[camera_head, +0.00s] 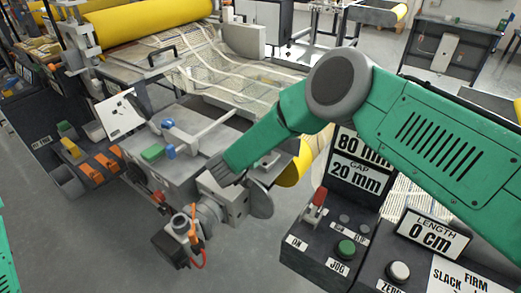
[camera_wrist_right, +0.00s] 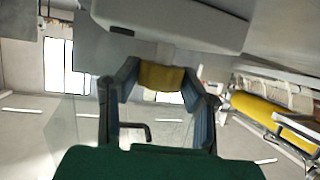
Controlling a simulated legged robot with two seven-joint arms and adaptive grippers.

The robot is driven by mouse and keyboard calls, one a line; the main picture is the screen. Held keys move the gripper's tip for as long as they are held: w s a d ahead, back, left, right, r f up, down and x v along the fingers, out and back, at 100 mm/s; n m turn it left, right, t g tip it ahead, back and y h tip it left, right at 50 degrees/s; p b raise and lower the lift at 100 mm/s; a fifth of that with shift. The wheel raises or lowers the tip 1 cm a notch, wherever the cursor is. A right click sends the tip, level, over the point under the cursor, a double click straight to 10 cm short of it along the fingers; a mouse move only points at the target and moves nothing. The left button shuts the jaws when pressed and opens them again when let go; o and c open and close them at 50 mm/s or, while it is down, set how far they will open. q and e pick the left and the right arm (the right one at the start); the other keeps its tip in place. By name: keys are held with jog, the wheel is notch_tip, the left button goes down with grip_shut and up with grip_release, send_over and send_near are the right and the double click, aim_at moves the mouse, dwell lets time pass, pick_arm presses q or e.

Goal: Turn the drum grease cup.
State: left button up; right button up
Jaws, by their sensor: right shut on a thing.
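In the right wrist view, the two blue-grey fingers of my right gripper (camera_wrist_right: 160,88) are closed on a small yellow piece (camera_wrist_right: 160,76), which looks like the grease cup. The fingertips touch it from both sides. A pale grey machine part lies just beyond it. In the head view, my green right arm reaches in from the right to the roller end of the machine. Its dark grey end is by a grey block (camera_head: 232,203). The cup cannot be made out there. The yellow drum (camera_head: 292,170) shows partly behind my arm. My left gripper is out of view.
A control panel (camera_head: 318,250) with a red lever, a green button and label plates stands below my right arm. A dark motor unit (camera_head: 170,245) with orange and red cables juts out below the block. Bins (camera_head: 68,180) stand at left.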

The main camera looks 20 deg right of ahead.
jog(key=shift+s+a+f, duration=0.1)
jog(key=shift+a, duration=0.05)
dwell(0.3)
jog(key=o, duration=1.1)
jog(key=shift+o, duration=0.2)
jog(key=shift+a, duration=0.15)
jog(key=shift+s+a+r, duration=0.2)
jog(key=shift+r, duration=0.05)
jog(key=v, duration=1.1)
jog(key=shift+a, duration=0.2)
jog(key=shift+f, duration=0.1)
